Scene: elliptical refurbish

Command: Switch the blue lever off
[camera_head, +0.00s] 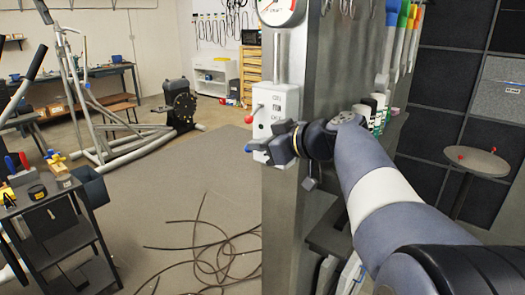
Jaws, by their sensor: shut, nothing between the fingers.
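A white switch box (266,108) is mounted on the edge of the grey metal column, below a round gauge. The blue lever (249,149) shows as a small blue tip at the box's lower left. A red lever (249,117) sticks out to the left above it. My gripper (272,149) is shut and empty at the lower part of the box, just right of the blue tip. It hides most of the blue lever, so I cannot tell whether they touch or how the lever is set.
The grey column (312,90) stands close beside my arm. Coloured-handled tools (395,40) and bottles (378,112) are on its right side. A black tool cart (50,215) stands at left, cables (215,255) lie on the floor, and a round table (470,158) is at right.

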